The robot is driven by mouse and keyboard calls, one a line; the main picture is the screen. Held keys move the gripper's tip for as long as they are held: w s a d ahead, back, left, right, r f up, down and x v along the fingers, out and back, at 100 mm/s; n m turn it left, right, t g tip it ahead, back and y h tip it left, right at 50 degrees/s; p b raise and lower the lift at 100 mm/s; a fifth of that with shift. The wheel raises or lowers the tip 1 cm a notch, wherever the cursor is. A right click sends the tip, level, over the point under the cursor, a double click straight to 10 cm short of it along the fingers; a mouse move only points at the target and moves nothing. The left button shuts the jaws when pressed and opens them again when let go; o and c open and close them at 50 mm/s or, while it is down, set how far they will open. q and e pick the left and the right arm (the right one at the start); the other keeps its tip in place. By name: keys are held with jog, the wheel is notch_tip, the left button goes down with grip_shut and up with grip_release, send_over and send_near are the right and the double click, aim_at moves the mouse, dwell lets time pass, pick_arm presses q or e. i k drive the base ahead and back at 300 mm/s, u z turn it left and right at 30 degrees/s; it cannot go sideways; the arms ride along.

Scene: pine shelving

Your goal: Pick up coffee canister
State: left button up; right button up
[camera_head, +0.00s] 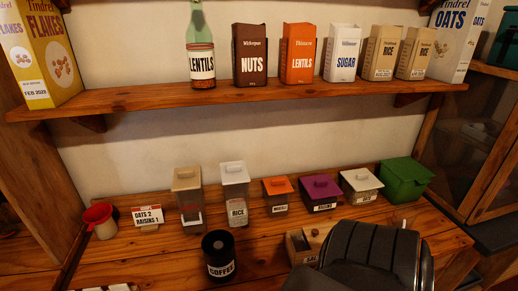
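Neither of my grippers' fingers can be made out in the head view.
Lidded containers, including a rice jar (236,199) and a purple bin (320,193), line the counter behind. A wooden box (298,247) stands right of the canister, partly hidden by a dark ribbed shape. A red-topped pot (101,222) is left. The upper shelf (130,102) overhangs.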

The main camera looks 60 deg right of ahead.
aim_at(221, 270)
jog(key=k, duration=0.95)
jog(key=z, duration=2.1)
